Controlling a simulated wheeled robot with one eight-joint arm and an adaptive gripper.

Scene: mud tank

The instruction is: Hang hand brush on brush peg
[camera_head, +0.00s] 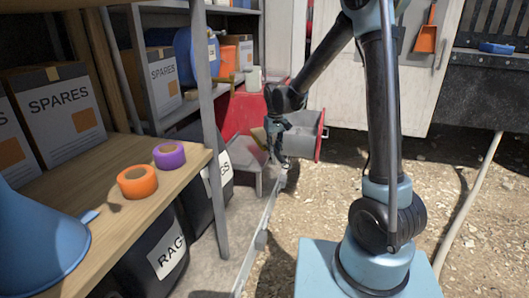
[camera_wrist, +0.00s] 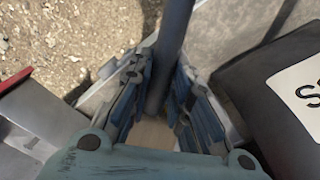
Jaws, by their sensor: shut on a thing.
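My gripper (camera_head: 276,142) is at the far end of my outstretched arm, pointing down beside a grey open drawer. In the wrist view its blue fingers (camera_wrist: 158,112) are closed in on a tan piece low between them. This looks like the wooden part of the hand brush (camera_wrist: 150,135). A tan bit also shows left of my gripper in the head view (camera_head: 258,136). Most of the brush is hidden by the fingers, and its bristles do not show. A dark pole crosses the wrist view above the fingers. I cannot make out the brush peg.
A grey drawer (camera_head: 305,138) juts from a red cabinet (camera_head: 238,112). Shelf uprights (camera_head: 205,110) and black rag bins (camera_head: 160,250) stand at left. A wooden shelf (camera_head: 95,190) holds tape rolls. An orange dustpan (camera_head: 426,38) hangs at the upper right. Open gravel lies at right.

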